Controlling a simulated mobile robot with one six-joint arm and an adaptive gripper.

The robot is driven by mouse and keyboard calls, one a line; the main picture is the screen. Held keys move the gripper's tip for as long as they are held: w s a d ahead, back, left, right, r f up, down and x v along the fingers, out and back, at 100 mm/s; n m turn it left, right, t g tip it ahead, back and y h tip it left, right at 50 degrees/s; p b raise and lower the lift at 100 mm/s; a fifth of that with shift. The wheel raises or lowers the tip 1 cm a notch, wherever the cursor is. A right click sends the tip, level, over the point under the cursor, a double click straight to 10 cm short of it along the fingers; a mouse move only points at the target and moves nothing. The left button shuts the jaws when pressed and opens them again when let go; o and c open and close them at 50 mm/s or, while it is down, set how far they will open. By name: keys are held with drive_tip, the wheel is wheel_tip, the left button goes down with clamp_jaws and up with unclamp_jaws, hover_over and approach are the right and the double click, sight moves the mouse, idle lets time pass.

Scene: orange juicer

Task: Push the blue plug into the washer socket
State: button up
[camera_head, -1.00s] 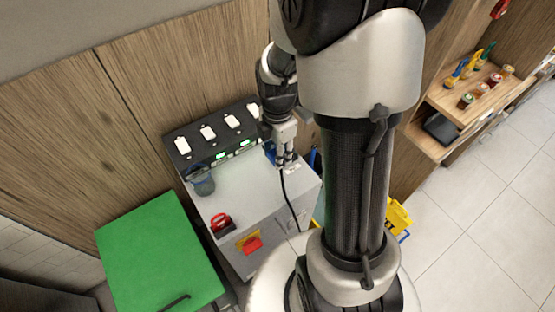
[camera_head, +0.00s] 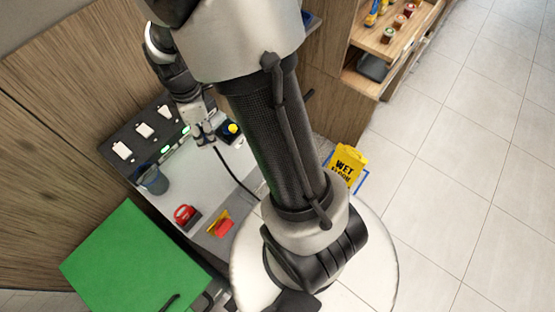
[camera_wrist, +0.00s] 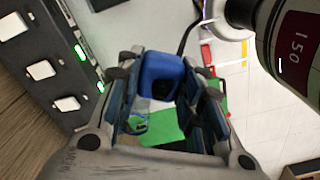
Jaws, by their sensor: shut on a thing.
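My gripper (camera_head: 202,140) is over the grey top of the machine (camera_head: 212,178), close to its black back panel (camera_head: 150,127). In the wrist view my gripper (camera_wrist: 165,95) is shut on a blue plug (camera_wrist: 160,70), with a finger on each side. A black cable runs from the plug; in the head view it trails down to the right across the machine top. The plug is mostly hidden there. The back panel has several white plates and green lights, also at the left of the wrist view. I cannot tell which part is the washer socket.
A dark blue cup (camera_head: 153,180), a red-handled item (camera_head: 185,215), a red button on yellow (camera_head: 220,224) and a yellow button (camera_head: 233,129) are on the machine. A green lid (camera_head: 130,262) is at lower left. A yellow wet-floor sign (camera_head: 347,163) stands on the tiled floor.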

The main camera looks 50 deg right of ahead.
drive_tip(key=w+a+f+m+b, duration=0.1)
drive_tip(key=w+a+f+m, duration=0.1)
drive_tip(key=a+m, duration=0.5)
drive_tip(key=w+m, duration=0.1)
drive_tip(key=m, duration=0.4)
drive_tip(key=shift+w+a, duration=0.2)
drive_tip(key=shift+a, duration=0.05)
